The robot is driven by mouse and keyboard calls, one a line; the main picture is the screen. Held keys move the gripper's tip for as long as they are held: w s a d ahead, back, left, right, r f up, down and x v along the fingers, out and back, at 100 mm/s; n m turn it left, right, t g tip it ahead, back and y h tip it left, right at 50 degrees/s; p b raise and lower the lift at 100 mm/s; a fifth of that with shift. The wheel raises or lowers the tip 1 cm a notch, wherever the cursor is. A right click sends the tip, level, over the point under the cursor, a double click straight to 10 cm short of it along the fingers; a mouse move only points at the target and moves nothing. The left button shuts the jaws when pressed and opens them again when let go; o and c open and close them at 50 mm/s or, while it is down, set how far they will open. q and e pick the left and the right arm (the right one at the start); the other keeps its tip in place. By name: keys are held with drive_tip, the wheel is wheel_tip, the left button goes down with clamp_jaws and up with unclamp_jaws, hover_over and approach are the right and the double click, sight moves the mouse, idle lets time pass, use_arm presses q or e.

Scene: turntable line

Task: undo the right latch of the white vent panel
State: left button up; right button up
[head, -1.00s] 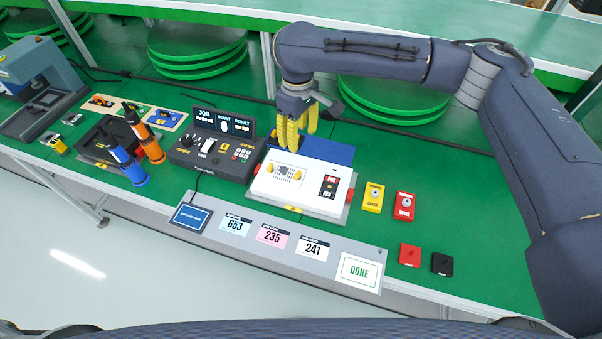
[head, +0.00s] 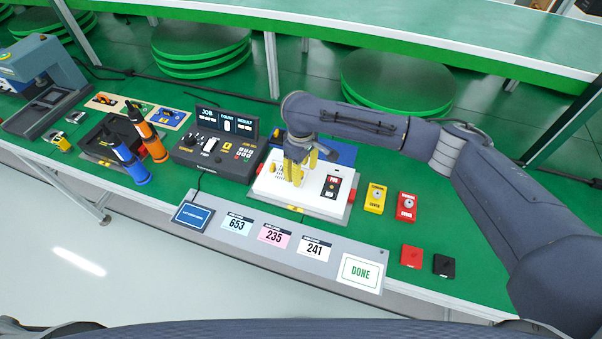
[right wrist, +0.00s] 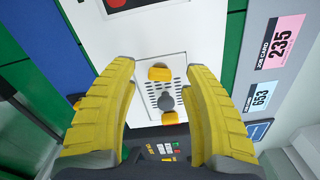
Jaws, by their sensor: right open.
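The white vent panel (right wrist: 180,88) lies on top of a white box (head: 318,207) and has a grid of small holes. In the right wrist view it carries a yellow right latch (right wrist: 160,74), a yellow left latch (right wrist: 170,118) and a grey knob (right wrist: 165,102) between them. My right gripper (head: 302,170) is over the panel and hides most of it and the latches in the head view. In the right wrist view the gripper (right wrist: 163,70) is open and empty, its fingers on either side of the right latch. Contact cannot be told. My left gripper is out of view.
A control console (head: 212,150) stands left of the box. A yellow block (head: 374,199) and a red block (head: 406,207) stand to its right.

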drive_tip(key=shift+f, duration=0.85)
drive_tip(key=shift+c, duration=0.4)
clamp_jaws()
